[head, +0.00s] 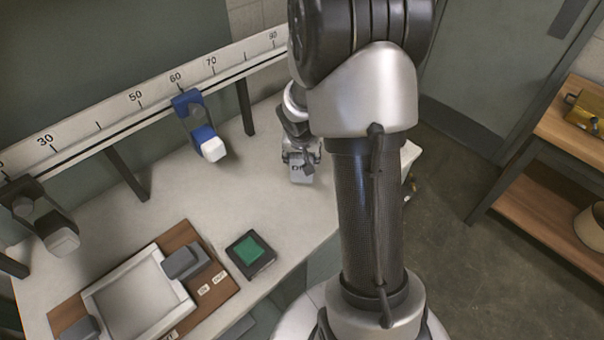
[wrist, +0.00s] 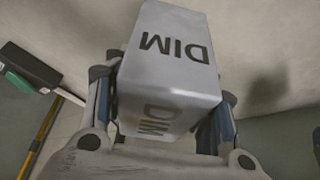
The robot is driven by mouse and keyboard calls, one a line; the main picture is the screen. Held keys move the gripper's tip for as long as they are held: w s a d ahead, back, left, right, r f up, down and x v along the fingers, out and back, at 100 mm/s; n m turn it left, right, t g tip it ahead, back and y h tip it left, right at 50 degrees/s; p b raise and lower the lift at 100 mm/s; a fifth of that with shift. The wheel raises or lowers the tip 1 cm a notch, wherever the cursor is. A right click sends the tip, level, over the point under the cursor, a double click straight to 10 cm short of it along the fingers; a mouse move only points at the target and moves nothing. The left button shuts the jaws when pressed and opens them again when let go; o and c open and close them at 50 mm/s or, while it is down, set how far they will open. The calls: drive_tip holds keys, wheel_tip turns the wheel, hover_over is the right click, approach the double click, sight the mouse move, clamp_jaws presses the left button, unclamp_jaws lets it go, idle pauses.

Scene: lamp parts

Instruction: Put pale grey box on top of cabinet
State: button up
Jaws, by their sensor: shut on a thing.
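The pale grey box (wrist: 172,60) is between the two fingers of my gripper (wrist: 165,105) in the wrist view. It has "DIM" printed in dark letters on two of its faces. My gripper is shut on it. In the head view my gripper (head: 301,150) is over the right part of the white bench, with the pale grey box (head: 300,174) below it. I cannot tell whether the box touches the bench top. No cabinet can be made out for certain; a dark green panel (head: 100,50) stands behind the bench.
A numbered rail (head: 120,112) runs along the back of the bench, carrying a blue clamp (head: 190,108) and a dark one (head: 40,210). A wooden board with a frame (head: 85,300) and a black box with a green top (head: 250,252) lie at the front. A wooden shelf (head: 530,175) stands right.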

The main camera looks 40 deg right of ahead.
drive_tip(key=shift+f+b, duration=1.55)
drive_tip(key=shift+f, duration=1.05)
drive_tip(key=shift+f, duration=0.15)
drive_tip(key=o, duration=1.1)
